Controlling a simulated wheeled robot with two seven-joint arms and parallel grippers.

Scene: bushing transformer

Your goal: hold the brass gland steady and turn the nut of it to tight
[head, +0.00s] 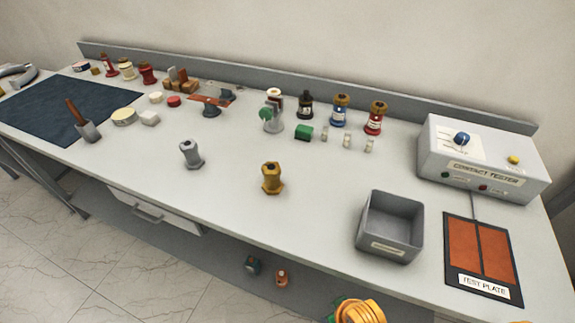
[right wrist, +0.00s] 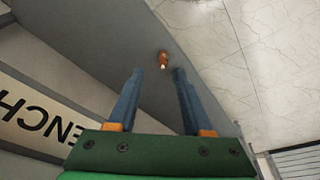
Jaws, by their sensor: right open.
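The brass gland (head: 271,178) stands upright on the bench top near the middle front. Its nut and body are too small to tell apart clearly. A similar grey metal gland (head: 192,153) stands upright to its left. Both stand free, with no gripper touching them. My right gripper (right wrist: 158,76) shows in the right wrist view with two blue fingers apart and nothing between them. Beyond its fingertips is a small orange-brown thing (right wrist: 163,59). The brass gland is not in that view. My left gripper is not in view.
A grey open bin (head: 362,222) and the test plate (head: 461,235) lie to the right, with the contact tester (head: 450,155) behind. Several bottles and small parts line the back. A dark mat (head: 45,105) is at left. Bench top around the brass gland is clear.

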